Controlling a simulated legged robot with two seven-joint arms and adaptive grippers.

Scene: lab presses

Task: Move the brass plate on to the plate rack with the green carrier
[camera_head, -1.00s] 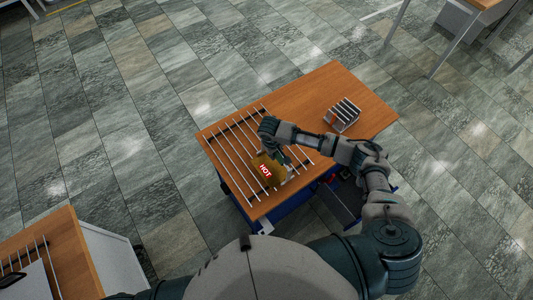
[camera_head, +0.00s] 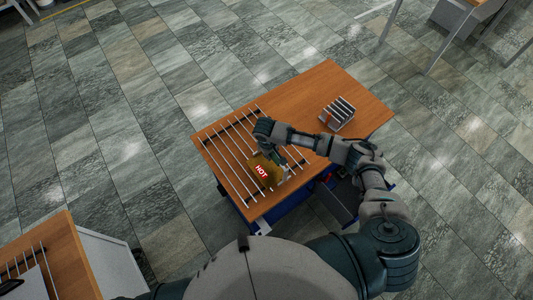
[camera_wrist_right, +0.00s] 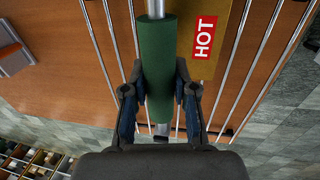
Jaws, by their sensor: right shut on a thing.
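The brass plate (camera_head: 254,163) with a red HOT label is over the parallel metal bars on the wooden table. It also shows at the top of the right wrist view (camera_wrist_right: 207,68). The green carrier (camera_wrist_right: 158,65) has a thick green handle on a grey metal shaft, beside the plate in that view. My right gripper (camera_wrist_right: 157,82) is shut on the green handle. Whether carrier and plate touch is unclear. The plate rack (camera_head: 338,114), a small grey slotted stand, appears to be the one on the table's right part. My left gripper is out of view.
The wooden table (camera_head: 300,96) has clear top between the bars (camera_head: 213,153) and the slotted stand. Dark and blue parts sit under its near edge. Another table (camera_head: 70,262) with bars stands at lower left. Tiled floor is open around.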

